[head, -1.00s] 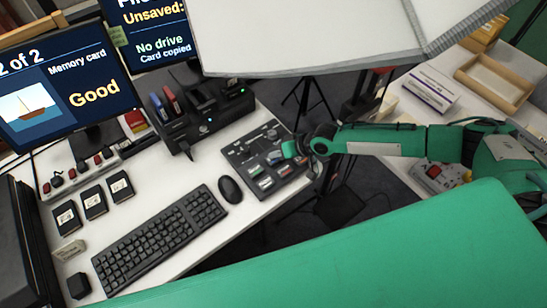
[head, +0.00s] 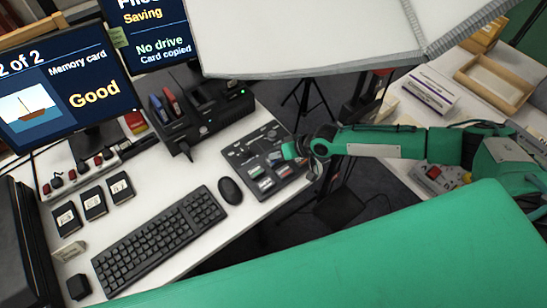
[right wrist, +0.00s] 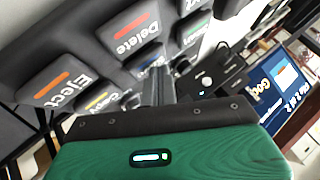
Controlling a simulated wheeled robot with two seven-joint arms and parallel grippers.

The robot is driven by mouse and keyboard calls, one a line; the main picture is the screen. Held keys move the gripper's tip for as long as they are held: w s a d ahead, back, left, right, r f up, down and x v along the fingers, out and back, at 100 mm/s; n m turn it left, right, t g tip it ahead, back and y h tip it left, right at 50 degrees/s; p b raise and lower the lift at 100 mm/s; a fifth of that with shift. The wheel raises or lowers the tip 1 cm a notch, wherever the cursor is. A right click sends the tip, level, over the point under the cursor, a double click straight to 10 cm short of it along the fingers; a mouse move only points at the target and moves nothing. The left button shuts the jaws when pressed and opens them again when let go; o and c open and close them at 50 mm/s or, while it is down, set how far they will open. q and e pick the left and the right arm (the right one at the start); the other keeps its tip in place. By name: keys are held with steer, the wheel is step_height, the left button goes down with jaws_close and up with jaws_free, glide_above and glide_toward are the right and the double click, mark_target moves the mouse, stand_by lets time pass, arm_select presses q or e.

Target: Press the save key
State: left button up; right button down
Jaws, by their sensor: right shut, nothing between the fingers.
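The dark key panel (head: 237,151) lies on the white desk, with several large colour-striped keys. My right gripper (head: 287,154) is shut and empty, its tips down at the panel's keys. In the right wrist view the closed fingers (right wrist: 155,88) reach a blue-striped key (right wrist: 149,63), whose label is mostly covered, so I cannot read it as save. The Delete key (right wrist: 132,29) and Eject key (right wrist: 52,83) show beside it. The upper screen (head: 148,25) reads "Saving", "No drive" and "Card copied". My left gripper is not in view.
A black dock (head: 205,120) with cards and a green light stands behind the panel. A mouse (head: 230,190) and keyboard (head: 158,240) lie in front and left. The other screen (head: 65,85) shows "Memory card Good". A large pale board (head: 310,35) overhangs the back.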

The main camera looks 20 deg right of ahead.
mark_target(276, 160)
steer(key=shift+r+p, duration=0.3)
steer(key=shift+r, duration=0.3)
step_height(276, 160, up, 5)
steer(key=p, duration=0.4)
steer(key=shift+r, duration=0.1)
steer(key=shift+a, duration=0.1)
stand_by(0.5)
